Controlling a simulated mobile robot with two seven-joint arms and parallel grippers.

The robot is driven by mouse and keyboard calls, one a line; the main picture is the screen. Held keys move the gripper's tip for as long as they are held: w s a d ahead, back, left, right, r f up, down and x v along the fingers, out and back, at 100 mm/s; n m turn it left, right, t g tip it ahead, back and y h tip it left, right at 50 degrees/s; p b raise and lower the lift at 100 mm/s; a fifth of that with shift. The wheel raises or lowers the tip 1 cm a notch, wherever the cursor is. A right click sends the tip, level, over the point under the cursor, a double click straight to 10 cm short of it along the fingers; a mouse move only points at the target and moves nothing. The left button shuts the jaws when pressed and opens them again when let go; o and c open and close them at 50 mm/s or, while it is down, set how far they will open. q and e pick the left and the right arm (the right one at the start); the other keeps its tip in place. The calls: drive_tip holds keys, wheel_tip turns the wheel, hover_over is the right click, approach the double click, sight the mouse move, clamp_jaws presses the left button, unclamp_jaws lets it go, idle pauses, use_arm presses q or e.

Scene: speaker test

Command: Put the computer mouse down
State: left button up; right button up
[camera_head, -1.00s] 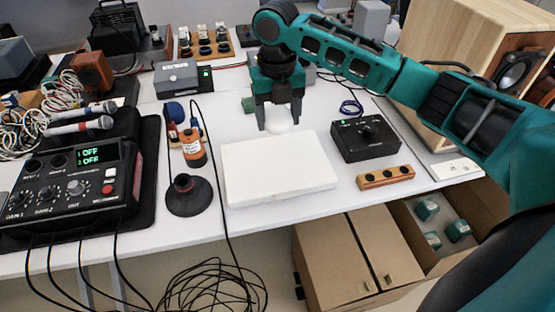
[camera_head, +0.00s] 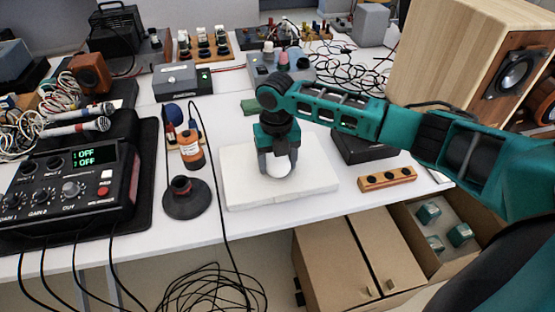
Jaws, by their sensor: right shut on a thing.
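My right gripper (camera_head: 278,170) points down over the white slab (camera_head: 315,185) on the table. It is shut on the computer mouse (camera_head: 280,166), a white rounded thing that shows between the fingers. My left gripper is not in view.
A black box (camera_head: 357,149) is partly behind my right arm. A wooden block with holes (camera_head: 387,179) lies right of the slab. An audio mixer (camera_head: 70,190) is at far left.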

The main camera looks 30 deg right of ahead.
sight(277, 159)
drive_tip(key=o, duration=1.1)
drive_tip(key=shift+f, duration=0.1)
wheel_tip(277, 159, up, 12)
drive_tip(key=shift+a+r+p, duration=0.1)
drive_tip(key=shift+r+p, duration=0.1)
drive_tip(key=shift+p, duration=0.6)
drive_tip(key=shift+f, duration=0.1)
